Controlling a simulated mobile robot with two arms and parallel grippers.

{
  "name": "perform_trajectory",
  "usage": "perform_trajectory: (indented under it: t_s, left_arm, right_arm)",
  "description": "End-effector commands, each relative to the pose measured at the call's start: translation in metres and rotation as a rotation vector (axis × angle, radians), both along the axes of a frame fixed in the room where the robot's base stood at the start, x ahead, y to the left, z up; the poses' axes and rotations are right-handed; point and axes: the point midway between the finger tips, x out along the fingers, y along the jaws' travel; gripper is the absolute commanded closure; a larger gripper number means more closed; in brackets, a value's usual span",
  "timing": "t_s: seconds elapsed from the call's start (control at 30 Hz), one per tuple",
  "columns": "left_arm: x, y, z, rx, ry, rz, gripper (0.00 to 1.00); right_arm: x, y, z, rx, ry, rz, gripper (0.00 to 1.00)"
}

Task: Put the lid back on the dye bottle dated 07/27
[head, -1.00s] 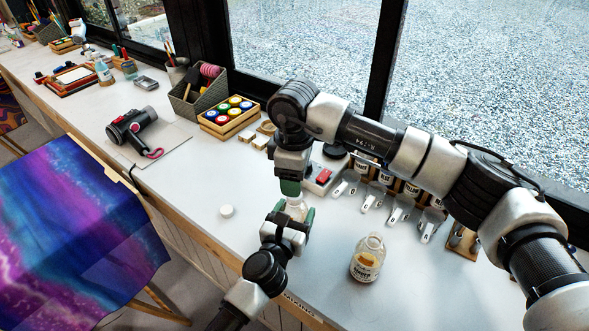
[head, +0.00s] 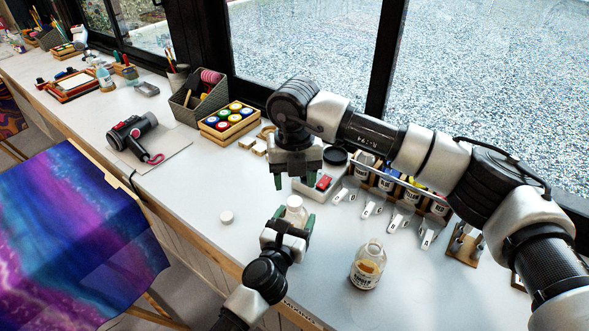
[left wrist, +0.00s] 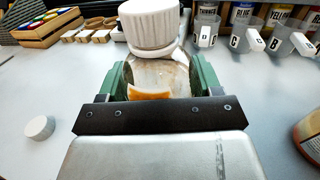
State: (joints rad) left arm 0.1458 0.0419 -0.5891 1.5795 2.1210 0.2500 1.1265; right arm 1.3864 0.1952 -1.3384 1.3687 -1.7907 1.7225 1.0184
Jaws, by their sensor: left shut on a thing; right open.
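My left gripper (head: 290,225) is shut on a clear dye bottle (head: 293,212), which stands upright between its green fingers. The bottle also shows in the left wrist view (left wrist: 160,75), with an orange patch on its side. A ribbed white lid (left wrist: 151,24) sits on the bottle's mouth; I cannot tell how tightly. My right gripper (head: 298,180) is open and empty just above this bottle. A second white lid (head: 226,217) lies loose on the table to the left. An uncapped clear bottle (head: 367,265) with orange-brown contents stands to the right. No date is readable.
A row of lettered clips and cups (head: 400,215) stands before several dye jars at the back right. A wooden box of paint pots (head: 229,122) and a hair dryer (head: 131,131) are farther left. The table around the loose lid is clear.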

Motion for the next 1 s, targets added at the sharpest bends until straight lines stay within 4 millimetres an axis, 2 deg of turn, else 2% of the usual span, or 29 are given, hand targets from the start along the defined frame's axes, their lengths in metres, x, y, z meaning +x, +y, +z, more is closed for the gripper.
perform_trajectory:
  t_s: [1.0]
  left_arm:
    - [0.000,0.000,0.000,0.000,0.000,0.000,1.00]
  right_arm:
    - [0.000,0.000,0.015,-0.002,0.001,1.997,0.45]
